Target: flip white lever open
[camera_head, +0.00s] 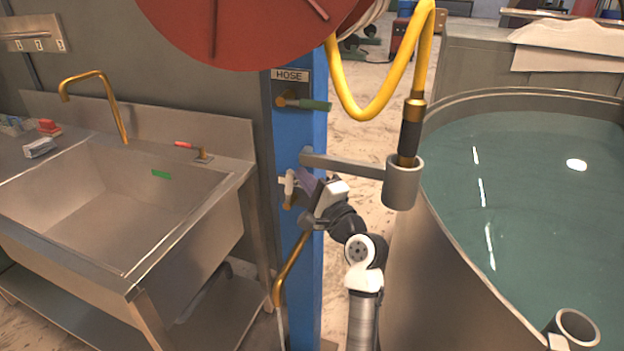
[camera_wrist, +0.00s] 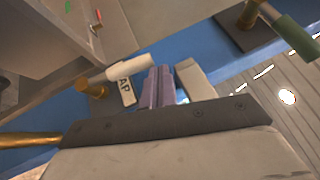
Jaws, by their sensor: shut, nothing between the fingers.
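The white lever (camera_head: 288,184) sits on a brass valve on the blue post, below the hose label. In the wrist view the white lever (camera_wrist: 130,68) points sideways from its brass fitting (camera_wrist: 90,89), with its free end by my fingertips. A tag reading "AP", partly covered, lies beneath it (camera_wrist: 126,92). My gripper (camera_head: 303,181) has its purple fingers together, just right of the lever. In the wrist view my gripper (camera_wrist: 159,70) is shut and empty beside the lever's end; I cannot tell whether they touch.
A green lever (camera_head: 315,105) sits above on the same blue post (camera_head: 305,240). A grey bracket with a cup (camera_head: 402,186) holds the yellow hose's nozzle close to my arm. A brass pipe (camera_head: 290,268) bends below. A sink stands left, a water tank (camera_head: 410,270) right.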

